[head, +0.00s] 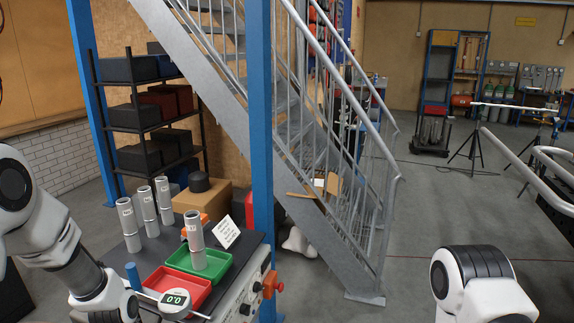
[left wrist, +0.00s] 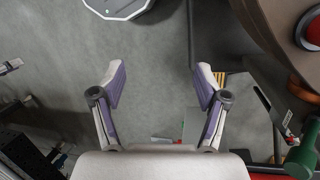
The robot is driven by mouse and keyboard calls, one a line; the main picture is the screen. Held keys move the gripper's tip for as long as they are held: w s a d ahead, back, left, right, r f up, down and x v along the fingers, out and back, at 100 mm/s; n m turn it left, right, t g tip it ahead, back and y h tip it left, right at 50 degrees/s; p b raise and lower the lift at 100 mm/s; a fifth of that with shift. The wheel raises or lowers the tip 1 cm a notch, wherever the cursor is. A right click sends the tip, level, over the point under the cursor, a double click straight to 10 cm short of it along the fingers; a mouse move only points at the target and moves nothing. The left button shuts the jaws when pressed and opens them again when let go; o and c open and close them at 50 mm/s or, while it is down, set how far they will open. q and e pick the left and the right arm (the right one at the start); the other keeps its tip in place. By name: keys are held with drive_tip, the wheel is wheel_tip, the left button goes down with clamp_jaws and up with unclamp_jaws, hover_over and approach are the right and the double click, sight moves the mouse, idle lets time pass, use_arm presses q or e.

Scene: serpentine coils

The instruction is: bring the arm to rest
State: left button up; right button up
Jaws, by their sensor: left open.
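My left arm (head: 70,265) comes in from the left in the head view, bent down beside the work cart. Its gripper cannot be made out there. In the left wrist view my left gripper (left wrist: 160,84) is open, with its two fingers wide apart. Nothing is between them, only grey floor (left wrist: 160,60) far below. My right arm (head: 478,285) shows at the lower right of the head view, and its gripper is out of frame.
The cart has a dark top with several silver cylinders (head: 127,224), a red tray (head: 180,285) and a green tray (head: 180,260). One cylinder (head: 195,240) stands in the green tray. A round gauge (head: 174,301) is in front. A blue post (head: 262,120) and metal stairs (head: 330,215) stand behind.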

use_arm(q)
drive_tip(key=s+d+f+n+t+b, duration=0.1)
drive_tip(key=s+f+n+b, duration=0.1)
drive_tip(key=s+f, duration=0.7)
drive_tip(key=s+d+f+n+t+y+b, duration=0.1)
drive_tip(key=s+f+n, duration=0.2)
drive_tip(key=s+f, duration=0.5)
wheel_tip(320, 180, down, 4)
drive_tip(key=shift+s+d+r+n+b, duration=0.2)
drive_tip(key=shift+s+d+n+b, duration=0.1)
drive_tip(key=shift+s+n+b, duration=0.1)
use_arm(e)
wheel_tip(320, 180, down, 5)
drive_tip(key=shift+w+f, duration=0.1)
